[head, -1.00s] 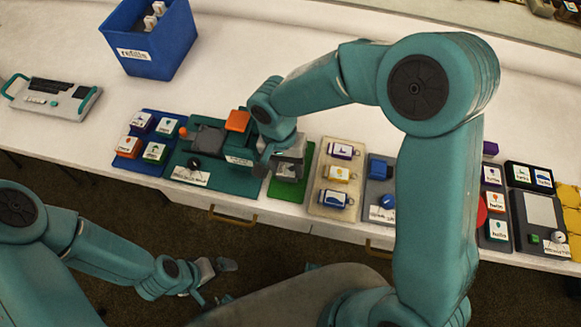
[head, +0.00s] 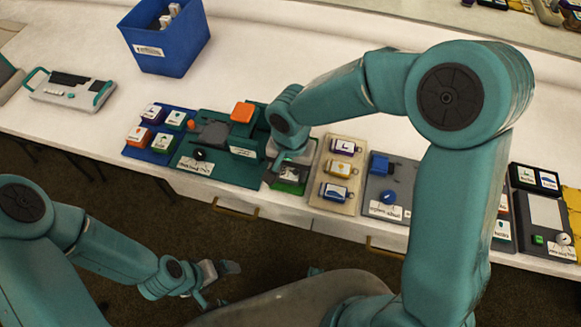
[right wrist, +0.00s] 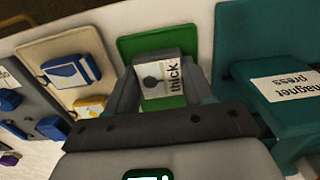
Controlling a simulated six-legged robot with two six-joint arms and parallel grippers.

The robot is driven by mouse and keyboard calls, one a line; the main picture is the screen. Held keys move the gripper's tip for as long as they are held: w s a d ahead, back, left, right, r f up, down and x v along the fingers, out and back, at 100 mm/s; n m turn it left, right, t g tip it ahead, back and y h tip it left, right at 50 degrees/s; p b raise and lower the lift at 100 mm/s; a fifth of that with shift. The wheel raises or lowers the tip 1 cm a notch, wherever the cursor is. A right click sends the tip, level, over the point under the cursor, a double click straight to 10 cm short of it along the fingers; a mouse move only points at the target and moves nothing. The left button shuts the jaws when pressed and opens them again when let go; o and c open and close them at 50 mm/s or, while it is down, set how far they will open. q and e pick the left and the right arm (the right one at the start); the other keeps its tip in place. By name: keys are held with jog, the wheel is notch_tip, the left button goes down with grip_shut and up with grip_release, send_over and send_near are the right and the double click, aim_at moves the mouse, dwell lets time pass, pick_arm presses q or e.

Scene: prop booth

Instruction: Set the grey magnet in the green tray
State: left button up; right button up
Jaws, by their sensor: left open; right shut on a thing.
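My right gripper (right wrist: 160,92) is shut on a grey block with a white label reading "thick" (right wrist: 157,68), which I take as the grey magnet. In the right wrist view the magnet is between the fingers, over the green tray (right wrist: 128,46). I cannot tell if it touches the tray floor. In the head view my right gripper (head: 290,160) is over the green tray (head: 285,188) and hides most of it and the magnet. My left gripper (head: 215,283) is open and empty, low in front of the bench.
A teal magnet press (head: 242,130) stands directly left of the tray. A beige board (head: 337,172) with several labelled items lies to its right. A blue bin (head: 167,45) and a grey device (head: 72,90) stand farther back.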

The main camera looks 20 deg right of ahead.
jog(key=shift+s+d+r, duration=0.2)
jog(key=shift+s+r, duration=0.05)
jog(key=shift+s, duration=0.35)
jog(key=shift+w+f, duration=0.25)
jog(key=shift+w, duration=0.2)
jog(key=shift+s+r, duration=0.1)
jog(key=o, duration=1.4)
jog(key=shift+s+r, duration=0.15)
jog(key=shift+s, duration=0.2)
jog(key=shift+o, duration=0.2)
jog(key=shift+w, duration=0.35)
jog(key=shift+s, duration=0.2)
pick_arm(q)
jog(key=shift+s+r+p, duration=0.2)
jog(key=shift+r+p, duration=0.4)
jog(key=shift+r, duration=0.1)
pick_arm(e)
notch_tip(320, 180, up, 16)
jog(key=shift+w, duration=0.15)
